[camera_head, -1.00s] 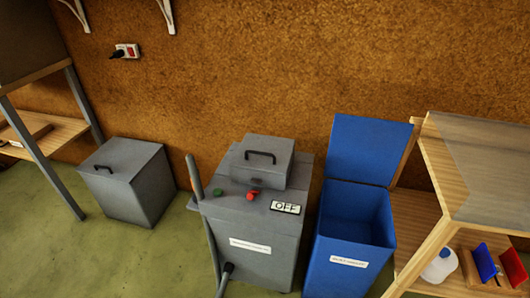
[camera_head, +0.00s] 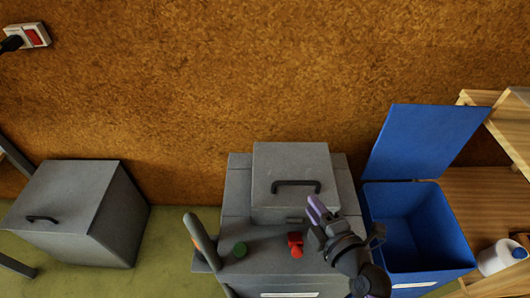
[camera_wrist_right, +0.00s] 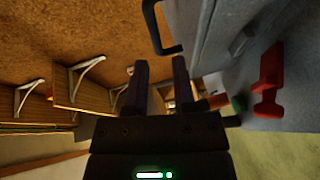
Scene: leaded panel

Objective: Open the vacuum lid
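The grey vacuum (camera_head: 262,259) stands against the wall. Its raised grey lid (camera_head: 289,158) is down, with a black handle (camera_head: 297,183) on it. My right gripper (camera_head: 316,208), with purple fingers, is at the lid's lower right, just right of the handle in the head view. In the right wrist view its two fingers (camera_wrist_right: 159,76) are apart with nothing between them. The handle (camera_wrist_right: 161,30) shows beyond the fingertips, with a gap to them. My left gripper is not in view.
A green button (camera_head: 240,249), a red switch (camera_head: 296,245) and a grey hose wand (camera_head: 201,240) sit close by on the vacuum. An open blue bin (camera_head: 437,257) stands to the right, a grey box (camera_head: 75,212) to the left. A wooden shelf (camera_head: 485,205) is at far right.

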